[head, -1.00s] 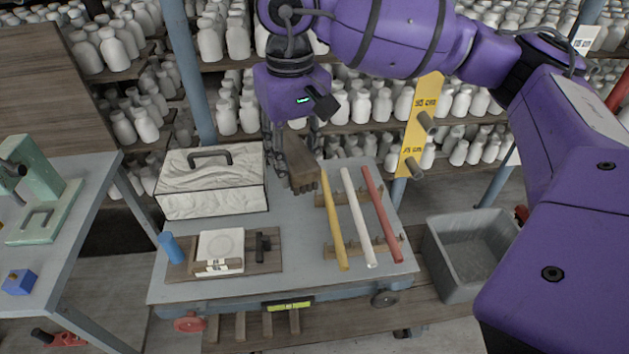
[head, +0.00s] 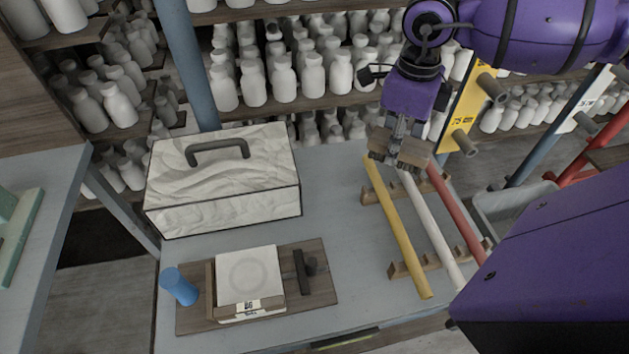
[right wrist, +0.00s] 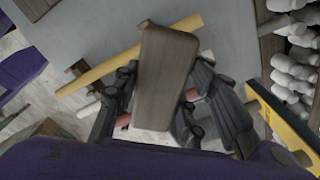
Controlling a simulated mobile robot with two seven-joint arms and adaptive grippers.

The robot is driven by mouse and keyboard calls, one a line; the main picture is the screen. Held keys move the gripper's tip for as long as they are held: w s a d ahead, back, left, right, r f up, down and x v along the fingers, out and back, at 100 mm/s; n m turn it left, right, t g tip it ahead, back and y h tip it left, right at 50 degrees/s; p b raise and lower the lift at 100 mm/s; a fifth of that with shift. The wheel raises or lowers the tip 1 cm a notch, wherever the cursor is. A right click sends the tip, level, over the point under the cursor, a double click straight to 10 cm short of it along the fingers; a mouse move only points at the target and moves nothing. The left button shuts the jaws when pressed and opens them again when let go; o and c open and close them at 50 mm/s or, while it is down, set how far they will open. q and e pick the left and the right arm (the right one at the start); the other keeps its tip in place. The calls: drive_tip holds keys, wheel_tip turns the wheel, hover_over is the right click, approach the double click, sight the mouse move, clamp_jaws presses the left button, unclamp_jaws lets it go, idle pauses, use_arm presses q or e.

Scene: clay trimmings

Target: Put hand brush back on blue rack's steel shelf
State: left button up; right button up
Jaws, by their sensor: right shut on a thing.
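My right gripper (head: 404,152) is shut on the hand brush, a brown wooden block (head: 378,138), above the far ends of the coloured rods. In the right wrist view the brush (right wrist: 165,75) lies between the fingers (right wrist: 160,105), its flat wooden face toward the camera. Its bristles cannot be made out. Blue rack posts stand at the back left (head: 188,65) and at the right (head: 555,128). I cannot make out a steel shelf. My left gripper is not in view.
A grey table (head: 330,225) holds a white patterned box (head: 225,180), a board with a white tile (head: 250,280), a blue cylinder (head: 180,286), and yellow (head: 400,235), white (head: 430,225) and red (head: 455,210) rods. A yellow panel with pegs (head: 462,110) stands close right of the gripper.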

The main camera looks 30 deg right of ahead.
drive_tip(key=shift+w+d+f+m, duration=0.15)
drive_tip(key=shift+w+d+m, duration=0.05)
drive_tip(key=shift+m, duration=0.2)
drive_tip(key=shift+w+a, duration=0.15)
drive_tip(key=shift+a, duration=0.1)
drive_tip(key=w+a+f, duration=0.2)
drive_tip(key=a, duration=0.1)
drive_tip(key=w+a+f, duration=0.2)
drive_tip(key=a+f, duration=0.1)
drive_tip(key=w+a+f, duration=0.2)
drive_tip(key=a+f, duration=0.1)
drive_tip(key=a, duration=0.1)
drive_tip(key=shift+w+p, duration=0.1)
drive_tip(key=shift+p, duration=0.25)
drive_tip(key=shift+w+a+f, duration=0.3)
drive_tip(key=shift+a+f, duration=0.2)
drive_tip(key=shift+f, duration=0.2)
drive_tip(key=shift+w+f, duration=0.1)
drive_tip(key=shift+f, duration=1.55)
